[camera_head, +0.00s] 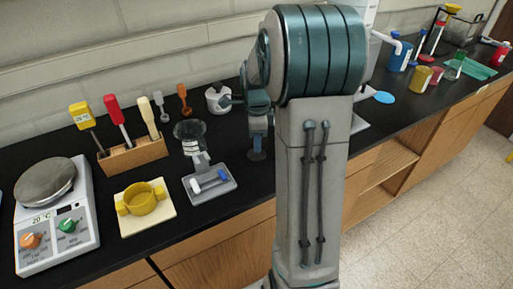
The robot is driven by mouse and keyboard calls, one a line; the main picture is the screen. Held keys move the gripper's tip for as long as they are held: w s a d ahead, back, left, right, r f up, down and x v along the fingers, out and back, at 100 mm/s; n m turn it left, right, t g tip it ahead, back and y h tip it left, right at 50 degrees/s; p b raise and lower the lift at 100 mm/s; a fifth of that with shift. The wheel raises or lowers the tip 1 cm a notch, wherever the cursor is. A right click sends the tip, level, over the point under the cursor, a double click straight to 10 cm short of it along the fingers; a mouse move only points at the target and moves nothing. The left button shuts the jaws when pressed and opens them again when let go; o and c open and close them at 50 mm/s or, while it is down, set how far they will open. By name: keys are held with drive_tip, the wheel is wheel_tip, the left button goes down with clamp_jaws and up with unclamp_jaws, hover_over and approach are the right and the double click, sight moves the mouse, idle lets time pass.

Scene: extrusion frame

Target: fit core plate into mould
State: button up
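A yellow round cup-like piece with two side lugs (145,197) sits on a cream square plate (153,224) on the black bench, left of centre. A grey rectangular tray (213,195) lies to its right, with a small bar with white and blue ends on it. I cannot tell for certain which of these is the core plate and which the mould. My gripper (257,148) seems to point down over the bench, right of the grey tray and apart from it. My arm partly hides it; its fingers are too small to read.
A white scale (55,240) stands at the far left. Behind the yellow piece is a wooden rack (133,155) with upright tools. A dark glass beaker (190,131) stands behind the grey tray, a white pot (219,97) beyond. Bottles and cups crowd the right end.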

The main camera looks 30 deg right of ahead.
drive_tip(key=shift+r, duration=0.1)
drive_tip(key=r, duration=0.3)
drive_tip(key=r+b, duration=0.1)
drive_tip(key=shift+s+d+r, duration=0.15)
drive_tip(key=shift+d, duration=0.15)
drive_tip(key=s+d+r+b, duration=0.1)
drive_tip(key=s+d+r, duration=0.5)
drive_tip(key=d, duration=0.3)
drive_tip(key=shift+d+r, duration=0.15)
drive_tip(key=shift+r, duration=0.15)
